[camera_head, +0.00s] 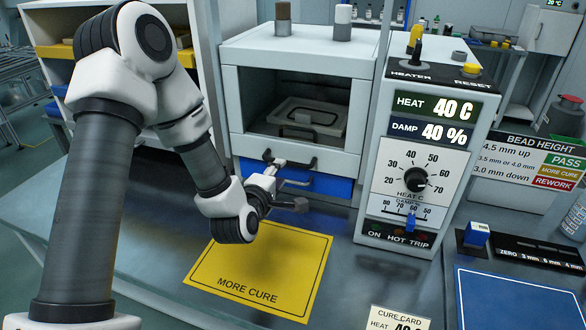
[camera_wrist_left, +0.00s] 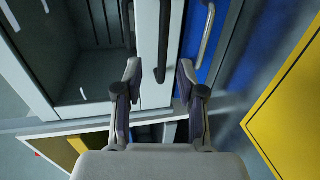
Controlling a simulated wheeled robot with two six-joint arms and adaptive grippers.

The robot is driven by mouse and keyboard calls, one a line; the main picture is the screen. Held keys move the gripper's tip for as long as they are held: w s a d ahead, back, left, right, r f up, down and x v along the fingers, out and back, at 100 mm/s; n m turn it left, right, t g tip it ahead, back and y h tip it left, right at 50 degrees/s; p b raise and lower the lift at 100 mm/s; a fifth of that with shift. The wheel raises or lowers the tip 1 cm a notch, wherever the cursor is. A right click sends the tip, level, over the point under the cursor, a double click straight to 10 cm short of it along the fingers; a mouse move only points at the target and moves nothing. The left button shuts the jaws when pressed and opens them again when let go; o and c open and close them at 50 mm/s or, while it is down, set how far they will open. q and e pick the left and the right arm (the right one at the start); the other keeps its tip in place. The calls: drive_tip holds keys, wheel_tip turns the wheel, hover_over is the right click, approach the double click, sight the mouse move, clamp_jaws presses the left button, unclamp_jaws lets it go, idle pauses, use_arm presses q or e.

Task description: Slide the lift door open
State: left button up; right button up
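The lift door (camera_head: 250,147) is at the front of the white cabinet in the head view. It is down, with a pale bottom rail under a window. A black bar handle (camera_head: 303,165) sits on the rail; in the wrist view the handle (camera_wrist_left: 163,40) stands upright in the picture. My left gripper (camera_head: 284,184) is in front of the handle and the blue drawer. In the wrist view its fingers (camera_wrist_left: 159,75) are spread, with the handle's end showing between the tips. Contact cannot be told. My right gripper is not in view.
The blue drawer (camera_head: 332,187) with a grey handle (camera_wrist_left: 207,30) lies just below the door. A tray (camera_head: 328,115) shows inside the chamber. The heater panel (camera_head: 415,150) stands close on the right. A yellow MORE CURE mat (camera_head: 290,265) lies in front on the bench.

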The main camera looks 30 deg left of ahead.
sight(288, 164)
use_arm(q)
drive_tip(key=x, duration=0.3)
drive_tip(key=p+x, duration=0.1)
drive_tip(key=x, duration=0.4)
drive_tip(key=shift+w+f+p, duration=0.3)
drive_tip(key=shift+f+p, duration=0.1)
drive_tip(key=shift+s+r, duration=0.1)
drive_tip(key=shift+s, duration=0.05)
drive_tip(key=shift+c, duration=0.9)
clamp_jaws()
